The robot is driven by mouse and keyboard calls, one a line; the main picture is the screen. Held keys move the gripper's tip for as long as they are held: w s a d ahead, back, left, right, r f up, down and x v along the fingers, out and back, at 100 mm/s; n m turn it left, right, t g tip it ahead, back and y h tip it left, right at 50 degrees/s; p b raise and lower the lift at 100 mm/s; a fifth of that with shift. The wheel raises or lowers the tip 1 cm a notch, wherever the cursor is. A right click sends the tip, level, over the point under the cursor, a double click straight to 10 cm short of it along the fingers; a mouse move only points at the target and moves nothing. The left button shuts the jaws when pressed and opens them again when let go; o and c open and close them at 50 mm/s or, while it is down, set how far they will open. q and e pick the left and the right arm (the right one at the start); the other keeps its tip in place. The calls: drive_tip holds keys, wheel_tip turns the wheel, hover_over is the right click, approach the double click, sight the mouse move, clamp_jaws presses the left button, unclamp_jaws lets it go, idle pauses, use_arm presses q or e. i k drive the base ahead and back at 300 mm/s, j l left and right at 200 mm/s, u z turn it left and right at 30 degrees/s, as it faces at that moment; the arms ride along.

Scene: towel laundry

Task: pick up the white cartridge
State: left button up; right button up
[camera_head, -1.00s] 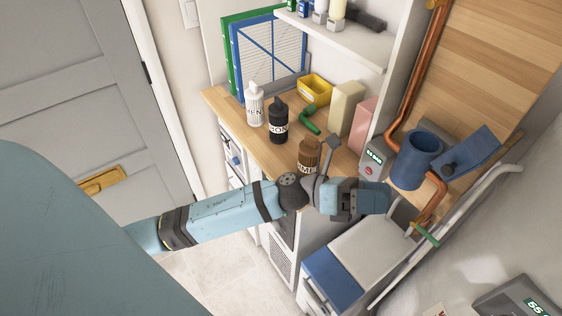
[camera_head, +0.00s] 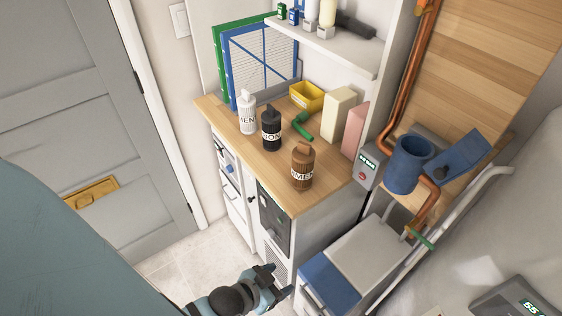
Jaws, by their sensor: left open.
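A white bottle-shaped container with dark lettering (camera_head: 247,112) stands upright at the left of the wooden counter (camera_head: 262,174). It is the clearest white candidate for the cartridge. A black one (camera_head: 271,131) and a brown one (camera_head: 302,167) of similar shape stand to its right, nearer the counter's front edge. My left gripper (camera_head: 279,282) is at the bottom of the view, below the counter and in front of the cabinet. It is open, with nothing visible between its fingers, well apart from the white container. My right gripper is out of view.
A green curved piece (camera_head: 302,125), a yellow bin (camera_head: 307,97) and a cream block (camera_head: 338,113) stand behind the containers. A shelf (camera_head: 345,54) with small bottles overhangs the back. Copper pipe (camera_head: 405,97) and a blue mug-like vessel (camera_head: 408,163) are at right. The counter's front strip is clear.

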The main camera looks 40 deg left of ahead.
sight(247, 103)
drive_tip(key=u, duration=1.25)
